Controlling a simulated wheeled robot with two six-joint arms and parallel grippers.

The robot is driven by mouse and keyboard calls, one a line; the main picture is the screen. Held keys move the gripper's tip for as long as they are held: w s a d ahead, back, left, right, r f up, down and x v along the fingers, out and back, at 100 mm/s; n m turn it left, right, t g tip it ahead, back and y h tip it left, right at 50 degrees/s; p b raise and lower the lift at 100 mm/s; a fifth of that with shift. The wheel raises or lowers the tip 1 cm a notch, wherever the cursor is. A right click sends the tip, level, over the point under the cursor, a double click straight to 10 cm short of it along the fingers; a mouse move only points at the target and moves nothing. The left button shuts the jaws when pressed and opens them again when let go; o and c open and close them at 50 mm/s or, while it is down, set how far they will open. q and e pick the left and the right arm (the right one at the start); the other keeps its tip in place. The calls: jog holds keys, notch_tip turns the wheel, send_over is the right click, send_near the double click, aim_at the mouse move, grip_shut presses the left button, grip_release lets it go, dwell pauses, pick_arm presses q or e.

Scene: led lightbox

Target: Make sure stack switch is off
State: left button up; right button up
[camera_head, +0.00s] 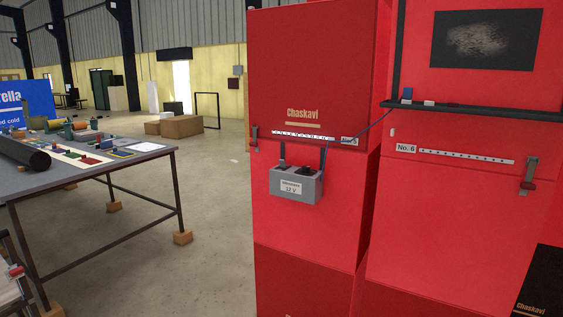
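A grey box labelled 12 V (296,187) hangs by dark straps on the front of a red Chaskavi cabinet (312,80). Dark parts show in its top; I cannot tell whether one is the stack switch or how it is set. A thin blue cable (374,125) runs from near the cabinet's strip up to a small blue block (407,94) on a dark ledge of the right-hand red stack. A small pale piece (392,132) sits on the red face below that ledge. Neither gripper is in view.
A work table (85,190) with a dark roll and several small items stands at the left. Grey floor (205,260) is open between table and red stack. A black Chaskavi box (540,285) fills the lower right corner. Cardboard boxes (182,126) lie further back.

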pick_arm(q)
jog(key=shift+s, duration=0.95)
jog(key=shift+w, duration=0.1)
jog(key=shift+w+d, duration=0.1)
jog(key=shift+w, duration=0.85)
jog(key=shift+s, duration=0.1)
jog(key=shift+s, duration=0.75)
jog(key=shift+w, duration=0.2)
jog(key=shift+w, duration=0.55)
